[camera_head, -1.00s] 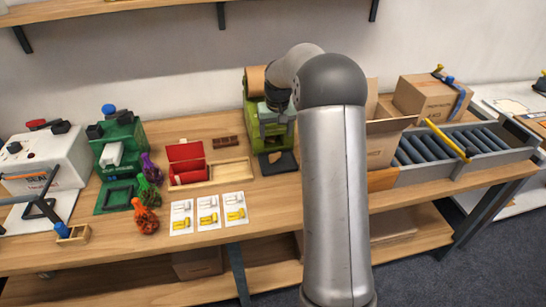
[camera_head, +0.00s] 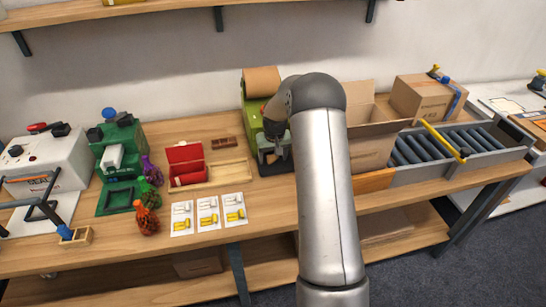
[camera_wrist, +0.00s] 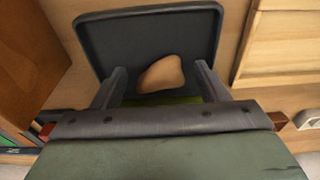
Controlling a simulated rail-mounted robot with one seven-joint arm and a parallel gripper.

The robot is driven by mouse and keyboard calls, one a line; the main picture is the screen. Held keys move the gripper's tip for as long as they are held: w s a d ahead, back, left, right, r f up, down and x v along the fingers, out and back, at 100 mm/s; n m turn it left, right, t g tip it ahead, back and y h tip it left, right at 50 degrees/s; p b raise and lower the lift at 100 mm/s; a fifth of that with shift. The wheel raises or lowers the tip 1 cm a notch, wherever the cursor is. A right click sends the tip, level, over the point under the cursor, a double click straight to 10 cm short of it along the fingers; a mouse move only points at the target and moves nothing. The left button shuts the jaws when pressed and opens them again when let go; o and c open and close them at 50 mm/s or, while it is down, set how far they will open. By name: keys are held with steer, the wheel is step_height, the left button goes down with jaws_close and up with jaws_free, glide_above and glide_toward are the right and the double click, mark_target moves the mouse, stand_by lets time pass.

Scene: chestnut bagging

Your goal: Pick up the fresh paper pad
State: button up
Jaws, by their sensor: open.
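The paper pad is a small rounded brown piece; in the wrist view the paper pad (camera_wrist: 161,75) lies on a dark tray (camera_wrist: 112,35). My gripper (camera_wrist: 162,84) is open, with one finger on each side of the pad, and neither finger visibly touches it. Its height above the tray is hard to judge. In the head view my gripper (camera_head: 277,148) points down over the tray (camera_head: 268,169) in front of the green machine (camera_head: 249,118), which carries a brown paper roll (camera_head: 262,80). My gripper hides the pad in that view.
An open cardboard box (camera_head: 370,150) stands just right of my arm, before a roller conveyor (camera_head: 445,147). Filled net bags (camera_head: 147,218) stand farther left.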

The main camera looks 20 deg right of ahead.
steer(key=c, duration=1.1)
steer(key=shift+o, duration=0.2)
steer(key=shift+r, duration=0.1)
